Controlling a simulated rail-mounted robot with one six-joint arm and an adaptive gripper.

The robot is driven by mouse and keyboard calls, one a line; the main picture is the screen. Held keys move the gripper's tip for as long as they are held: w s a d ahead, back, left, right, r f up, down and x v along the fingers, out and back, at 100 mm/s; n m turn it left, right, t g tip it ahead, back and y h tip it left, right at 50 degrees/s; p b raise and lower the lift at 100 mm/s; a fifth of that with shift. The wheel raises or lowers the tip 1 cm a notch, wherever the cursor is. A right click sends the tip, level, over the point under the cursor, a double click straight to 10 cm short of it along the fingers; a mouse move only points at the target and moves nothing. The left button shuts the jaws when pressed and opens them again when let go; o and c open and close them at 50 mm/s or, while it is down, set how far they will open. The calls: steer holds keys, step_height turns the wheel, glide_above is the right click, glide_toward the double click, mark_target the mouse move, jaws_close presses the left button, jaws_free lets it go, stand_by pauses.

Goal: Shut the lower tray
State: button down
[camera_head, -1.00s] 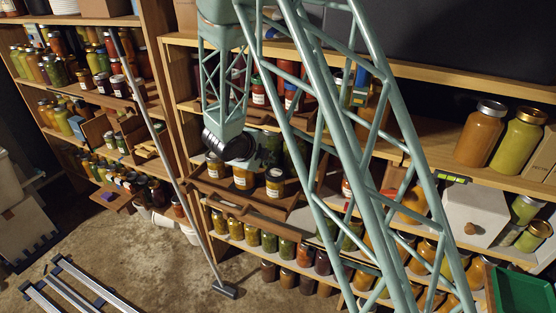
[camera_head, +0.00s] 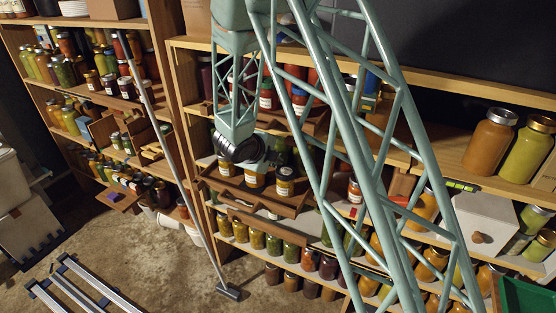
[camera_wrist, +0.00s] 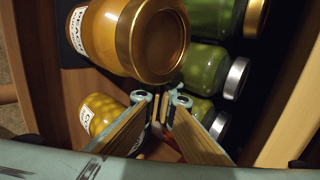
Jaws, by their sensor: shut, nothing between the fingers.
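The lower tray (camera_head: 262,204) is a brown wooden tray on the middle shelf unit, standing out from the shelf with a few labelled jars (camera_head: 285,181) in it. My wrist's dark end hangs just above and behind its left part in the head view; the fingers are hidden there. In the wrist view my gripper (camera_wrist: 162,101) is shut and empty, its two fingers meeting near the jars. An orange jar with a gold lid (camera_wrist: 160,38) is close above them, and a yellow labelled jar (camera_wrist: 97,112) is beside the left finger. Whether the fingers touch anything cannot be told.
Green jars (camera_wrist: 214,72) with silver lids stand right of the fingers in the wrist view. Rows of jars (camera_head: 274,245) fill the shelf below the tray. A long pole (camera_head: 190,190) leans on the shelves at left. The floor (camera_head: 150,265) in front has open room.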

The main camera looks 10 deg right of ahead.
steer(key=s+a, duration=0.2)
steer(key=shift+s, duration=0.3)
steer(key=p+v, duration=0.2)
steer(key=v, duration=0.7)
steer(key=shift+s+r, duration=0.15)
steer(key=shift+r, duration=0.2)
steer(key=shift+f, duration=0.15)
